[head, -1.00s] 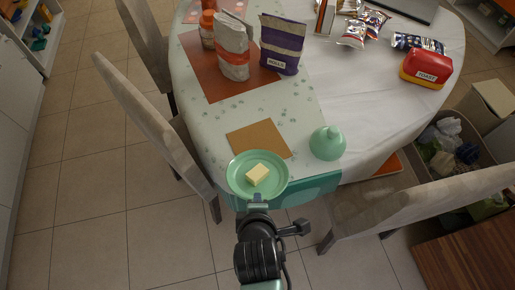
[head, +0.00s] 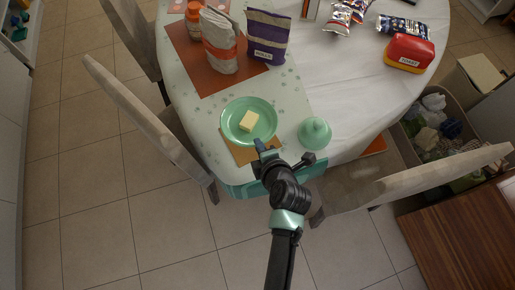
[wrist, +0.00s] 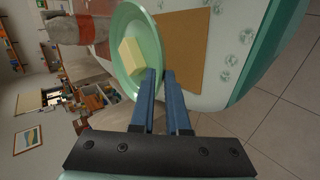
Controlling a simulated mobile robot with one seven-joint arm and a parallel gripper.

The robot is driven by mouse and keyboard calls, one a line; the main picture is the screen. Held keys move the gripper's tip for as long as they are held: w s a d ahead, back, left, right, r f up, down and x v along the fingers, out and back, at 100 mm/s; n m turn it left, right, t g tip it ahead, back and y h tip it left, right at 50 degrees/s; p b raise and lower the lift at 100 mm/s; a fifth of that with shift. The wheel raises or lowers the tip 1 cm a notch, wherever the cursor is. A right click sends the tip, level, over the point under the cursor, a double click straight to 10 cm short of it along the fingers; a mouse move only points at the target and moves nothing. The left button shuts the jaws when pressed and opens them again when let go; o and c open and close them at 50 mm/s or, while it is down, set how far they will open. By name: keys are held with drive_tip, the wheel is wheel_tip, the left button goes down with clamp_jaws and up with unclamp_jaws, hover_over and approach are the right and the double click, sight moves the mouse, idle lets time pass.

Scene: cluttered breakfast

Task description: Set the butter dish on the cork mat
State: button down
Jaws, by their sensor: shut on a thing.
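The butter dish (head: 229,134) is a round green plate with a pale yellow block of butter (head: 248,121) on it. My gripper (head: 260,145) is shut on the near rim of the dish; the blue fingers of my gripper (wrist: 160,74) meet the rim of the dish (wrist: 125,22) in the wrist view. The cork mat (head: 243,155) lies on the table, its far part hidden by the dish in the head view. The mat (wrist: 185,50) shows beside the dish in the wrist view. The dish appears held above the table; the exact gap cannot be told.
A green domed lid (head: 315,134) stands right of the mat, near my gripper. Paper bags (head: 219,45) and an orange-capped jar (head: 194,22) stand farther back. A red toaster-like box (head: 409,54) is at the right. Chairs (head: 150,120) flank the table.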

drive_tip(key=shift+f+b, duration=0.15)
drive_tip(key=shift+b, duration=0.45)
wheel_tip(320, 180, down, 7)
drive_tip(key=b, duration=0.7)
drive_tip(key=shift+f+b, duration=0.15)
drive_tip(key=shift+b, duration=0.15)
drive_tip(key=shift+f, duration=0.15)
idle(0.5)
drive_tip(key=c, duration=1.2)
unclamp_jaws()
drive_tip(key=shift+c, duration=0.2)
drive_tip(key=shift+s, duration=0.1)
drive_tip(key=shift+s, duration=0.1)
drive_tip(key=shift+p+v, duration=0.75)
drive_tip(key=shift+v, duration=1.1)
